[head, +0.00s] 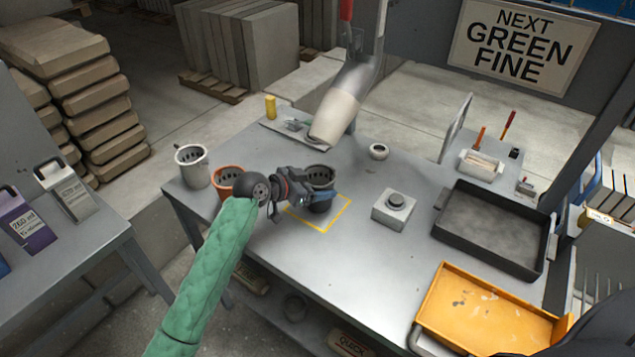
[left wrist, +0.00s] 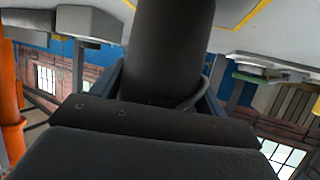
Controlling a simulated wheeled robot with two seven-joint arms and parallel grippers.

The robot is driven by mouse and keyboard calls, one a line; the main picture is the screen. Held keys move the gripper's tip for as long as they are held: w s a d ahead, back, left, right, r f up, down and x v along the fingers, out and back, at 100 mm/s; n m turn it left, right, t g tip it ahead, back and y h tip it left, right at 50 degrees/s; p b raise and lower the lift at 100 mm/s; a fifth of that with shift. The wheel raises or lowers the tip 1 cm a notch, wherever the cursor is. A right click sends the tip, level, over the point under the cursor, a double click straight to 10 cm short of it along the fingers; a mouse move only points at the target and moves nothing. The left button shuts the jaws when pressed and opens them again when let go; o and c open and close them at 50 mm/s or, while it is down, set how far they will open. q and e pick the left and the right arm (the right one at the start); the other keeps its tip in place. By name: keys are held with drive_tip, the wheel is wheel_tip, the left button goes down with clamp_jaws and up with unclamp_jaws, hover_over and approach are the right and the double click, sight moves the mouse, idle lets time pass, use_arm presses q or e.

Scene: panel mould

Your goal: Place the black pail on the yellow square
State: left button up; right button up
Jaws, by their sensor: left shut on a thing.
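The black pail (head: 321,179) is in the fingers of my left gripper (head: 318,195), near the middle of the table in the head view. The gripper reaches it from the left and is shut on it. The pail looks upright and is over the back part of the yellow square (head: 322,232), a thin outline on the table. I cannot tell whether its base touches the table. In the left wrist view the dark pail (left wrist: 172,45) stands between the fingers, with yellow line visible on the surface beyond. My right gripper is not in view.
An orange pail (head: 224,187) and a white pail (head: 193,168) stand left of the gripper. A grey button box (head: 394,208) is right of the square. A black tray (head: 492,235) and an orange tray (head: 480,315) lie further right. A pale spout (head: 340,112) hangs behind.

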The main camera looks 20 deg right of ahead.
use_arm(q)
drive_tip(key=shift+f, duration=0.15)
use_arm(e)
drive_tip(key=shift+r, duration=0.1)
use_arm(q)
drive_tip(key=o, duration=1.1)
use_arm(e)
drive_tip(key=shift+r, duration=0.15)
use_arm(q)
drive_tip(key=shift+s+a+r+b, duration=0.15)
drive_tip(key=shift+a+r+b, duration=0.15)
drive_tip(key=shift+a, duration=0.35)
drive_tip(key=b+v, duration=0.3)
drive_tip(key=v, duration=0.7)
drive_tip(key=shift+a+r, duration=0.2)
drive_tip(key=shift+r, duration=0.1)
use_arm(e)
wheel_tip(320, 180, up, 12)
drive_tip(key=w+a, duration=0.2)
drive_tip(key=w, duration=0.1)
use_arm(q)
drive_tip(key=shift+s, duration=0.1)
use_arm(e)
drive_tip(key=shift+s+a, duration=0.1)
